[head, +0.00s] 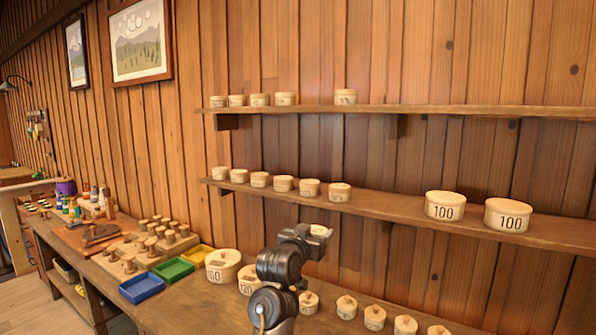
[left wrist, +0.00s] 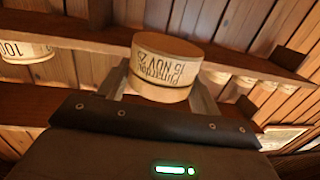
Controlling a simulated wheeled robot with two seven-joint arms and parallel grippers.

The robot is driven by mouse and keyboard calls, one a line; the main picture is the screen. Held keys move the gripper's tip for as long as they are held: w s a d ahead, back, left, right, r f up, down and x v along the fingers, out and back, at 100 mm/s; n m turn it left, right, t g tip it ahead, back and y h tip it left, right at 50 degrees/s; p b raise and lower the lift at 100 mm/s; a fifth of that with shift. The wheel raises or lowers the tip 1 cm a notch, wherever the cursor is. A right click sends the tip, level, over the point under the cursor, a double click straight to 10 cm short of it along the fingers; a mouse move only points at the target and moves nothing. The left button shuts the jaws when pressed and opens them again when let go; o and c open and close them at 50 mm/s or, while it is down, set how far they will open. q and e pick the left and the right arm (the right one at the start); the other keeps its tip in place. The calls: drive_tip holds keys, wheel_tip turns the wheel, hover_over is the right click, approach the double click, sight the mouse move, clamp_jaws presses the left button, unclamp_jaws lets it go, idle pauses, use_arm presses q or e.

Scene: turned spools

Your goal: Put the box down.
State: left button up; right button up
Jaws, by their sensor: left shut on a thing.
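My left gripper (head: 318,236) is shut on a round pale wooden box (left wrist: 165,68). In the left wrist view the box sits between the two fingers, with dark lettering including "NOV" on its side. In the head view only a small pale part of the box (head: 320,230) shows beyond my wrist. It appears above the bench (head: 200,305) and below the lower shelf's edge in the picture, touching neither that I can see. My right gripper is not in view.
The lower shelf (head: 400,208) bears several small boxes at left and two large boxes marked 100 (head: 445,205) at right, with a bare stretch between. The upper shelf (head: 470,110) is clear at right. Small boxes (head: 375,317), yellow, green and blue trays (head: 141,287) stand on the bench.

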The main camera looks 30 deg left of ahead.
use_arm(q)
drive_tip(key=s+d+f, duration=0.4)
drive_tip(key=s+f, duration=0.2)
drive_tip(key=s, duration=0.1)
drive_tip(key=s+d+f+h+b, duration=0.1)
drive_tip(key=s+d+f, duration=0.3)
drive_tip(key=s+f, duration=0.2)
drive_tip(key=s+d+f+m+b, duration=0.1)
drive_tip(key=s+d+f, duration=0.3)
drive_tip(key=s, duration=0.6)
wheel_tip(320, 180, down, 3)
drive_tip(key=shift+r+h, duration=0.2)
drive_tip(key=shift+h, duration=0.2)
